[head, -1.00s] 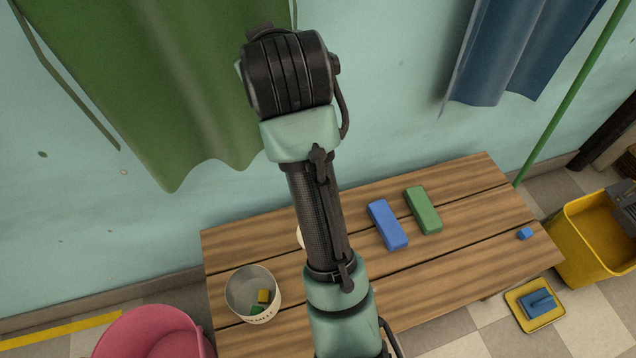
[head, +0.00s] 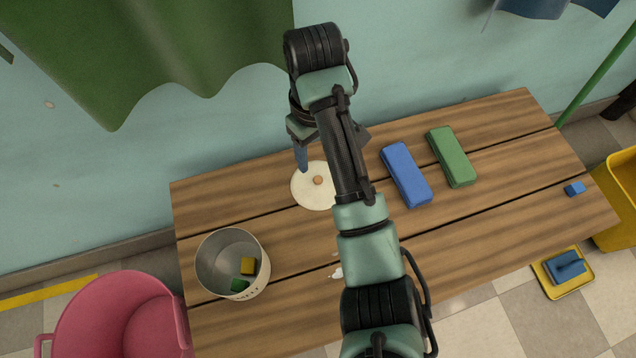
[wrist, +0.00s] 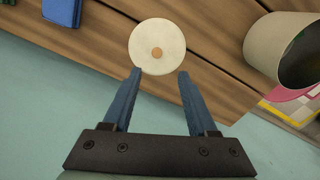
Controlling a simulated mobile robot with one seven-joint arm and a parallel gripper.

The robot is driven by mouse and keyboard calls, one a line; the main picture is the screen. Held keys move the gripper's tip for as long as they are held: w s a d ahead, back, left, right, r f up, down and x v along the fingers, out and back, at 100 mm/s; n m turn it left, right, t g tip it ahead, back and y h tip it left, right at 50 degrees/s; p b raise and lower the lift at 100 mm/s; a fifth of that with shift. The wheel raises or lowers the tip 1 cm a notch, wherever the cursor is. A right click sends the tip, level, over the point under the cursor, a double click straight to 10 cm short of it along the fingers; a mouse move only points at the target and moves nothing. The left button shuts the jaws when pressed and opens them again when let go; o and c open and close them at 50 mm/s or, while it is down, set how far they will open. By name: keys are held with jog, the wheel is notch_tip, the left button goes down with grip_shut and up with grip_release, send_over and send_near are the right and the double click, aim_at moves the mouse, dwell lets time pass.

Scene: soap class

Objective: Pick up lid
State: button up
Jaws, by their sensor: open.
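The lid (head: 313,194) is a round cream disc with a small tan knob in its middle. It lies on the wooden table, left of the blue block, and my arm covers its right edge in the head view. In the wrist view the lid (wrist: 157,37) shows whole, just beyond the fingertips. My gripper (wrist: 160,72) is open and empty, its two blue fingers spread to either side of the knob's line. In the head view one blue finger shows at the lid's upper left edge; the other is hidden. I cannot tell the height above the lid.
An open cream pot (head: 208,276) with a yellow and a green piece inside stands left of the lid. A blue block (head: 407,175) and a green block (head: 452,157) lie to the right. A pink tub (head: 115,320) stands at lower left. The wall and green curtain are close behind the table.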

jog(key=b, duration=0.2)
send_over(318, 179)
jog(key=f, duration=0.4)
jog(key=shift+s+a+f, duration=0.2)
jog(key=shift+f, duration=0.2)
jog(key=f+b, duration=0.2)
jog(key=f, duration=0.1)
jog(key=f+b, duration=0.1)
jog(key=f, duration=0.1)
jog(key=shift+w+d+f, duration=0.2)
jog(key=shift+d, duration=0.05)
jog(key=shift+r, duration=0.1)
grip_shut()
